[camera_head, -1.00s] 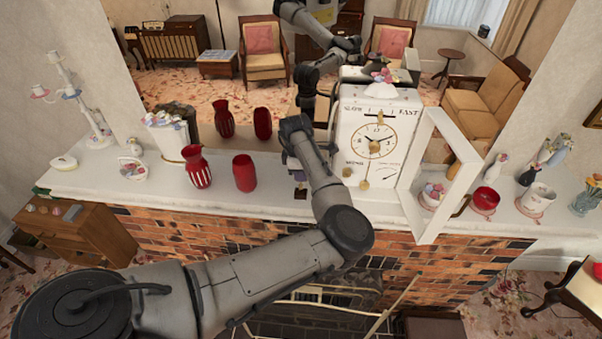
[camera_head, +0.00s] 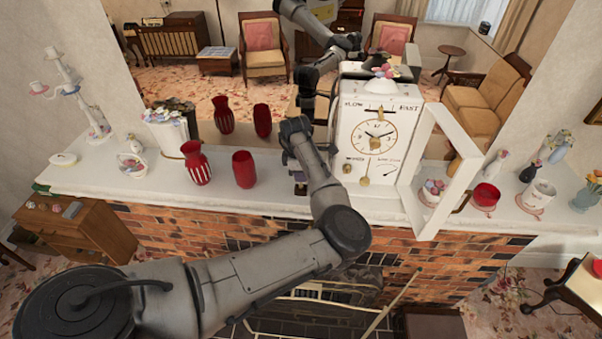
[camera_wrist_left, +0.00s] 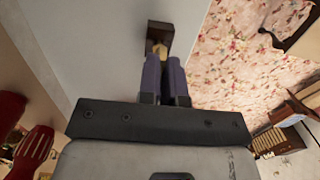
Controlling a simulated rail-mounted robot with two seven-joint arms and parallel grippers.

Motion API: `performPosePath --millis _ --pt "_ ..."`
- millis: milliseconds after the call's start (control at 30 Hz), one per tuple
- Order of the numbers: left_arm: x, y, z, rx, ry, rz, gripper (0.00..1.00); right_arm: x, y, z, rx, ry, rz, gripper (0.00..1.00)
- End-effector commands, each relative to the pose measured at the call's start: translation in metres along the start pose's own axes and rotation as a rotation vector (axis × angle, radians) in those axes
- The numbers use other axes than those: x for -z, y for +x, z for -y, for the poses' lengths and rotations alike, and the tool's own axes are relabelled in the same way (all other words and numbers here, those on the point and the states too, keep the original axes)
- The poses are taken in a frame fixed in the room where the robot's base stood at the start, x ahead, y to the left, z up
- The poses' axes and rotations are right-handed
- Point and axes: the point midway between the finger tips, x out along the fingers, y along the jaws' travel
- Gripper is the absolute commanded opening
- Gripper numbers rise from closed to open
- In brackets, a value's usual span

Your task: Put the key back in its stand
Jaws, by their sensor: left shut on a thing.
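My left gripper (camera_wrist_left: 165,82) points at a small dark brown stand (camera_wrist_left: 160,36) in the left wrist view. Its two purple fingers are shut on the key (camera_wrist_left: 160,51). Only a small brass-coloured bit of the key shows, between the fingertips and the stand. I cannot tell whether the key sits in the stand or just in front of it. In the head view the left gripper (camera_head: 293,163) is low over the mantel, left of the white clock (camera_head: 374,140), and my arm hides most of it. The stand (camera_head: 300,188) shows small below it. My right gripper is not in view.
The clock's white door frame (camera_head: 437,180) stands open to its right. Red vases (camera_head: 244,170) stand left of the gripper on the white mantel (camera_head: 120,180). A red cup (camera_head: 485,196) and figurines stand at the right. A mirror lies behind.

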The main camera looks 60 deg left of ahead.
Motion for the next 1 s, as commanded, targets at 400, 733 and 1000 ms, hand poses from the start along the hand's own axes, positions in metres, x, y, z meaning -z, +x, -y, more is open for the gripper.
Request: performPosePath --millis 400,733,1000 --pt "0.0012 0.0086 0.0 0.0 0.0 -0.001 0.0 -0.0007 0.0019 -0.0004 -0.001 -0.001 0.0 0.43" --pt "0.0009 0.0079 -0.0001 0.0 0.0 -0.001 0.35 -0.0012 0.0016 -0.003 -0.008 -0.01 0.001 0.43" --pt "0.0009 0.008 -0.0001 0.0 0.0 0.0 0.47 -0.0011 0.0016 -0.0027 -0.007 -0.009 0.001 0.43"
